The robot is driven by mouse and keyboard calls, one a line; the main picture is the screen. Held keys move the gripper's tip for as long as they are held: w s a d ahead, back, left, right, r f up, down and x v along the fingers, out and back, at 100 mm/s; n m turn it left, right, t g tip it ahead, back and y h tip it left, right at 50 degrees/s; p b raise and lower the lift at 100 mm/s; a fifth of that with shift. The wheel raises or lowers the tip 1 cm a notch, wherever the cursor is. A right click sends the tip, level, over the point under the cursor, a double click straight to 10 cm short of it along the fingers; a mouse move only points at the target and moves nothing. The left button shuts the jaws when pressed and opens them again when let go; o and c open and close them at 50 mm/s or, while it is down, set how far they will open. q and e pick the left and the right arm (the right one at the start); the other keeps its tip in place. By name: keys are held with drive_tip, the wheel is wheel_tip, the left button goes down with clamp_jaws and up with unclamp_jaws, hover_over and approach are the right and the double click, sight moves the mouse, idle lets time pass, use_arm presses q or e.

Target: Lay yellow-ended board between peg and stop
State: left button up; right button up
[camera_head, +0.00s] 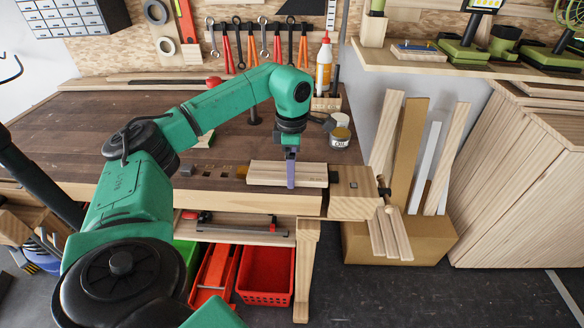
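A pale wooden board (262,174) lies flat along the bench's front edge, near the right end. A small ochre piece (241,172) is at its left end; I cannot tell if this is the peg or the board's yellow end. A small dark block (333,177), perhaps the stop, is at its right end beside the wooden vise jaw (355,185). My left gripper (291,178) points down at the middle of the board, one finger in front of its near side. The other finger is hidden, so its closure is unclear. My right gripper is out of view.
A round tin (340,137) and a glue bottle (324,65) stand behind the board. A small piece with a green edge (205,139) lies partly behind my arm. Several dark holes or blocks line the front edge to the left. The bench (60,125) is clear at left.

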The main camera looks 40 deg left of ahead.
use_arm(q)
drive_tip(key=shift+d, duration=0.1)
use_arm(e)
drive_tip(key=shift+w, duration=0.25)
use_arm(q)
drive_tip(key=shift+f, duration=0.2)
drive_tip(key=o, duration=1.2)
drive_tip(key=shift+c, duration=0.2)
drive_tip(key=shift+r, duration=0.3)
wheel_tip(320, 180, up, 8)
drive_tip(key=shift+r, duration=0.1)
wheel_tip(320, 180, up, 4)
drive_tip(key=shift+f+p, duration=0.15)
drive_tip(key=shift+p, duration=0.95)
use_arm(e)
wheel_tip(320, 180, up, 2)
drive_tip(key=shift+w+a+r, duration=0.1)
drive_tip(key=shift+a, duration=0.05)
